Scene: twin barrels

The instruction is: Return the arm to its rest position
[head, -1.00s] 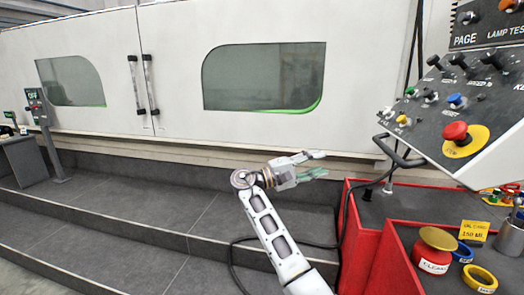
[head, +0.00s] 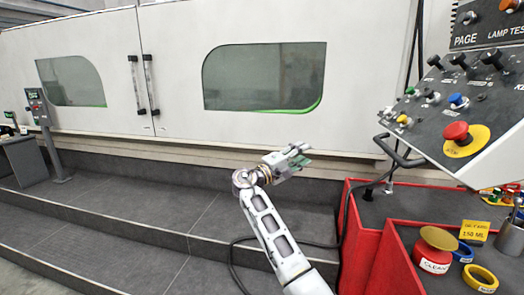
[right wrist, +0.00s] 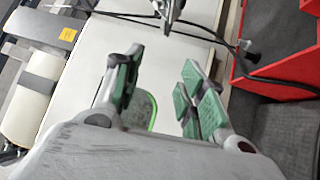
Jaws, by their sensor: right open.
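My right gripper (head: 303,157) is in the middle of the head view, at the end of my grey-white arm that rises from the bottom. It is raised in front of the white machine, left of the red bench, and points to the upper right. In the right wrist view its two green-padded fingers (right wrist: 158,92) stand apart with nothing between them. My left gripper is in neither view.
A white machine with closed doors (head: 170,75) fills the back. Grey steps (head: 110,225) run below it. At right stand a control panel (head: 440,115) and a red bench (head: 365,245) holding a red jar (head: 433,252) and tape rolls. A black cable lies near the arm.

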